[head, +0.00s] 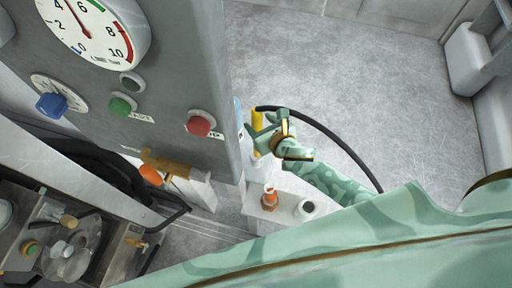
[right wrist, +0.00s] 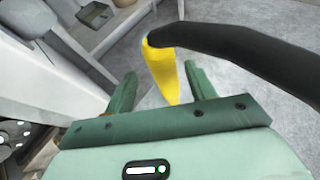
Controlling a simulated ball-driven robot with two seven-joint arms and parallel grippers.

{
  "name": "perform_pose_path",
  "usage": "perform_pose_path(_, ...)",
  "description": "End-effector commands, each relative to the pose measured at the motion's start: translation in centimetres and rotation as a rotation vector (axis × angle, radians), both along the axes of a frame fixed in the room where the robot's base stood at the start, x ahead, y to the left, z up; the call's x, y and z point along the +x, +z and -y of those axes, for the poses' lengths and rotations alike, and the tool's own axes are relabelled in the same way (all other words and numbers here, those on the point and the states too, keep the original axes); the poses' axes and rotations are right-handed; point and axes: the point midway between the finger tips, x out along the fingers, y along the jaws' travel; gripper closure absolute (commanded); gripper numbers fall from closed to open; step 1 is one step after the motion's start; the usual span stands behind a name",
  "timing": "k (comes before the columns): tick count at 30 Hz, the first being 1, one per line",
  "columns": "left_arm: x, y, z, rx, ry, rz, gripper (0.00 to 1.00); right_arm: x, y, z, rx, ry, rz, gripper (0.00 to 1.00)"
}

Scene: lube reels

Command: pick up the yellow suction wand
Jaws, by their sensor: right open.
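The yellow suction wand (head: 257,119) stands roughly upright beside the edge of the grey gauge panel in the head view. A black hose runs from its top to the right and down. In the right wrist view the wand (right wrist: 163,72) shows between and beyond the fingers, with its lower end hidden by my gripper. My right gripper (head: 262,136) is at the wand in the head view. Its two fingers (right wrist: 157,85) are spread on either side of the wand, with gaps showing. I cannot tell if either finger touches it. My left gripper is not in view.
The grey panel (head: 180,75) with a gauge, a blue knob, a green button and a red button (head: 201,122) stands close on the left. An orange-topped bottle (head: 269,196) and a white cup (head: 307,209) stand on a white surface below. Open floor (head: 340,75) lies beyond.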

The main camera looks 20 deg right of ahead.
Motion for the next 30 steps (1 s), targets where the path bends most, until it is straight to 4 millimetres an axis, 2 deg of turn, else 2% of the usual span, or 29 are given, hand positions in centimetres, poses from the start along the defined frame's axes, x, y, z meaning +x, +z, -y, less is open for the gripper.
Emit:
perform_pose_path(9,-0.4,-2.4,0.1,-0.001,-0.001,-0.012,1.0,4.2,-2.2,-0.3,0.003,-0.003,-0.003,0.45)
perform_pose_path(18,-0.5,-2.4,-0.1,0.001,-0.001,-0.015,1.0,4.8,-2.0,-0.4,0.002,-0.002,0.001,0.45)
perform_pose_path(24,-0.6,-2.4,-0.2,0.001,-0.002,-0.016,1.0,4.7,-2.0,-0.4,0.001,-0.002,0.0,1.0)
perform_pose_path(30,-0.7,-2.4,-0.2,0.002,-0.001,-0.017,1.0,4.8,-2.0,-0.4,0.003,-0.002,0.002,1.0)
